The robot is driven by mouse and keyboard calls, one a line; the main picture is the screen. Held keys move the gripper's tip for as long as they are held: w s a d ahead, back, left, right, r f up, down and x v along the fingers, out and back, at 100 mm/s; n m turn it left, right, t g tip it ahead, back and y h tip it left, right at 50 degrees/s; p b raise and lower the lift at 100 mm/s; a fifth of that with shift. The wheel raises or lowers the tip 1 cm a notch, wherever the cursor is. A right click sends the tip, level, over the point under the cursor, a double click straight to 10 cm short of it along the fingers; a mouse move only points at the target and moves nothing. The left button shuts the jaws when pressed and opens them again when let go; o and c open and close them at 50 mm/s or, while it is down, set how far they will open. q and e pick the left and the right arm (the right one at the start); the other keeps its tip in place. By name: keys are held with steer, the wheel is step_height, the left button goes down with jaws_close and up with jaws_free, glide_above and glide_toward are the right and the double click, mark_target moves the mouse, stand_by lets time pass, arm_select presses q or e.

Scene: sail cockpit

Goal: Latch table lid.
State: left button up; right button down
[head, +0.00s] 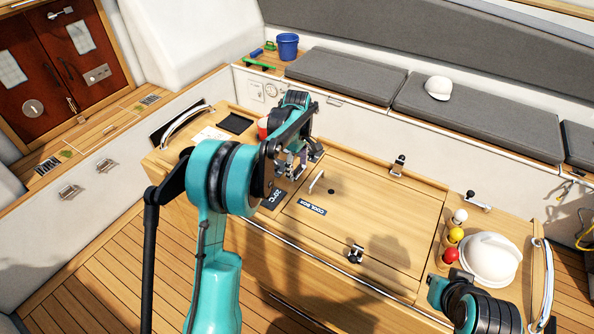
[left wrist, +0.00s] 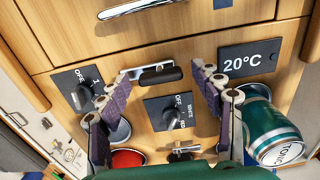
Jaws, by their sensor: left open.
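The wooden table lid, labelled COOL BOX (head: 370,215), lies flat and looks closed. A small black latch (head: 398,165) sits at its far edge and another latch (head: 355,253) at its near edge. My left gripper (head: 297,163) is over the table at the lid's left end. In the left wrist view its open fingers (left wrist: 163,84) stand either side of a black latch handle (left wrist: 160,75), just outside the lid seam. The handle appears not gripped; whether a finger touches it I cannot tell. Only links of my right arm show at the lower right.
A white helmet (head: 488,258) and coloured balls (head: 456,236) are at the table's right end.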

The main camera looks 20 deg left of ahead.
arm_select(q)
steer(key=shift+f, duration=0.55)
steer(key=c, duration=1.2)
steer(key=shift+s+m, duration=0.1)
steer(key=shift+m, duration=0.2)
steer(key=m, duration=0.3)
steer(key=shift+m, duration=0.3)
steer(key=m, duration=0.4)
steer(key=shift+m, duration=0.3)
steer(key=m, duration=0.4)
steer(key=shift+m+p, duration=0.3)
steer(key=shift+m, duration=2.2)
